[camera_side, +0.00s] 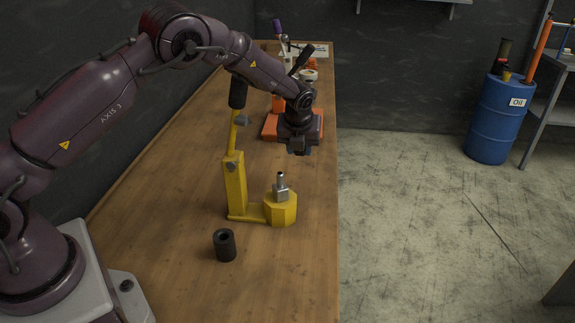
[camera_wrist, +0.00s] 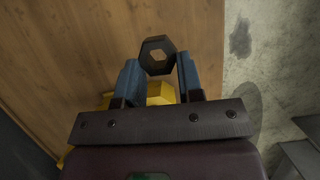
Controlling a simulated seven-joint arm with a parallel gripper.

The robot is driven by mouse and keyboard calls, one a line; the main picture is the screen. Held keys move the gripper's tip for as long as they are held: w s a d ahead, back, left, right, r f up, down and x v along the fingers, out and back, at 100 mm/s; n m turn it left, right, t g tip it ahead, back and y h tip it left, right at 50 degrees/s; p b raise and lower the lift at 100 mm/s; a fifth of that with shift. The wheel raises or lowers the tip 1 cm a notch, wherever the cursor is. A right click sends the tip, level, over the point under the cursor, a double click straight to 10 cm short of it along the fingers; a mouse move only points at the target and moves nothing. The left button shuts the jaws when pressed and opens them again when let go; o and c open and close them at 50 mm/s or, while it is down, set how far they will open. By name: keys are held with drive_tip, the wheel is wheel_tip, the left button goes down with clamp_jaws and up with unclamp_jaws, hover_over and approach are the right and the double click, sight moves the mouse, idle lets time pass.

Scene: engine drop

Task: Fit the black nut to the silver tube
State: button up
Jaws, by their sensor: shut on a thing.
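The black nut (camera_wrist: 145,60) is a dark hexagonal ring, held between the two blue-grey fingertips of my gripper (camera_wrist: 158,68) in the wrist view. Its hole shows wood behind it. In the side view my gripper (camera_side: 300,148) points down above the table, behind and above the silver tube (camera_side: 281,183). There the nut is too dark and small to make out clearly. The tube stands upright on a square silver foot on the yellow octagonal holder (camera_side: 282,209). The nut is apart from the tube. The tube cannot be made out in the wrist view.
A yellow post (camera_side: 235,185) with a black-handled lever (camera_side: 237,93) rises left of the tube. A hollow black cylinder (camera_side: 225,246) stands on the wooden table (camera_side: 185,190) in front. An orange stand (camera_side: 270,128) is behind my gripper. The table's right edge is close.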

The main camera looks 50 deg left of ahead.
drive_tip(key=d+r, duration=0.4)
wheel_tip(320, 180, up, 5)
drive_tip(key=n+g+y, duration=0.1)
drive_tip(key=n+g, duration=0.1)
drive_tip(key=n, duration=0.4)
hover_over(281, 186)
drive_tip(key=d, duration=0.1)
drive_tip(key=shift+s+r, duration=0.1)
drive_tip(key=shift+r, duration=0.05)
drive_tip(key=shift+f, duration=2.85)
drive_tip(key=shift+f, duration=0.25)
drive_tip(key=shift+f, duration=2.25)
drive_tip(key=o, duration=1)
